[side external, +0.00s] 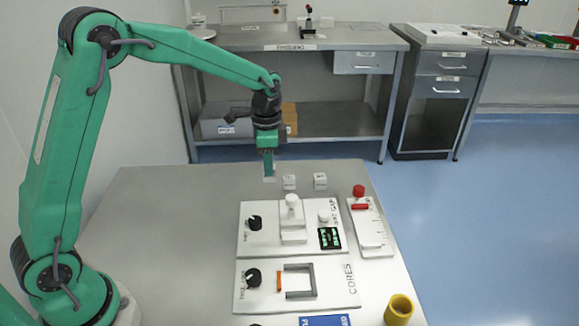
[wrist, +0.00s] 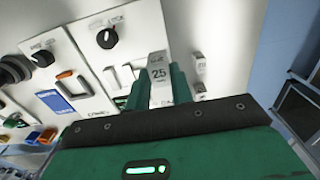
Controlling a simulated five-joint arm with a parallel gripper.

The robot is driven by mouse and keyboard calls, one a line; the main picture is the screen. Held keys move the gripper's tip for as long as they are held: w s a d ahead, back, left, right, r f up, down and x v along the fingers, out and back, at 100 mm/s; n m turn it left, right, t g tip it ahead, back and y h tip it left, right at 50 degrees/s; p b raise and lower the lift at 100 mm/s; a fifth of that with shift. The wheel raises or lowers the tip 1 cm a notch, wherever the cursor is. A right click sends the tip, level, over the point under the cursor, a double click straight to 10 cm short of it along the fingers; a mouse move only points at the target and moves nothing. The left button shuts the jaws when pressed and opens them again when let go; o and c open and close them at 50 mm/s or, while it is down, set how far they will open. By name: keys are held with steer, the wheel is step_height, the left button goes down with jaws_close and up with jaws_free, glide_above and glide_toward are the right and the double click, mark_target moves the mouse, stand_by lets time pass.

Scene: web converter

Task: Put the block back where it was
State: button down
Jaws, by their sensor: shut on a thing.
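My gripper (side external: 268,164) points down over the back part of the pale table (side external: 165,200). It is shut on a white block (side external: 269,180), whose lower end shows below the fingers. In the wrist view the block (wrist: 158,65) stands between the green fingers of my gripper (wrist: 158,88) and bears dark markings that look like "25". I cannot tell whether the block touches the table. Two other small white blocks, a nearer one (side external: 289,182) and a farther one (side external: 320,181), stand on the table to the right of my gripper.
A white panel (side external: 262,240) with a black knob, a white fixture and a green display lies in front of the blocks. A second panel marked "CORES" (side external: 340,297) is nearer. A white plate (side external: 371,232) with red parts and a yellow ring (side external: 399,309) are at right. The table's back left is clear.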

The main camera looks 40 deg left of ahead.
steer(key=w+a+f, duration=0.1)
steer(key=a, duration=0.1)
steer(key=w+a+f, duration=0.1)
steer(key=a+f, duration=0.1)
steer(key=a, duration=0.1)
steer(key=w+a+f, duration=0.1)
steer(key=a+f, duration=0.1)
steer(key=shift+w+a, duration=0.15)
steer(key=shift+a, duration=0.25)
steer(key=shift+f, duration=2.05)
steer(key=shift+f, duration=0.1)
steer(key=c, duration=1.2)
jaws_free()
steer(key=shift+c, duration=0.2)
step_height(320, 180, up, 12)
